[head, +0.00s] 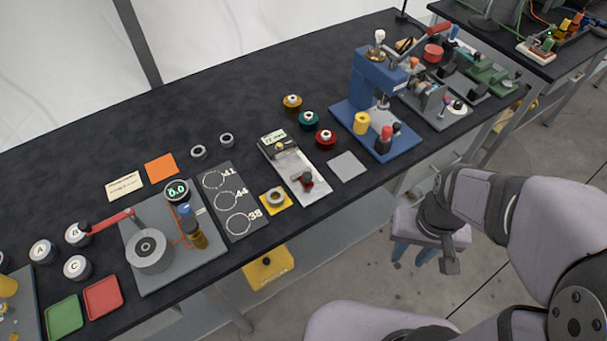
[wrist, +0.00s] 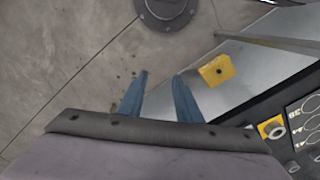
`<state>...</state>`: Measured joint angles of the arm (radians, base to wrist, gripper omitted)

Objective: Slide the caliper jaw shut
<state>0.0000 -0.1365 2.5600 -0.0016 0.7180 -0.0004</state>
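The caliper gauge is a pale silver plate (head: 288,165) on the dark bench, with a small display block (head: 273,140) at its far end. A dark red and black sliding jaw (head: 304,181) sits near its front end. A gap of bare plate shows between block and jaw. The caliper cannot be made out in the wrist view. My gripper (head: 412,256) hangs off the bench's front edge, right of the caliper and apart from it. In the wrist view its two blue fingers (wrist: 160,78) are spread, with nothing between them.
A grey ring on a yellow pad (head: 276,201) lies left of the caliper; a bare grey pad (head: 347,166) lies right. A blue press (head: 372,100) stands farther right. Several coloured spools are behind. A yellow box (head: 268,268) sits on the lower shelf.

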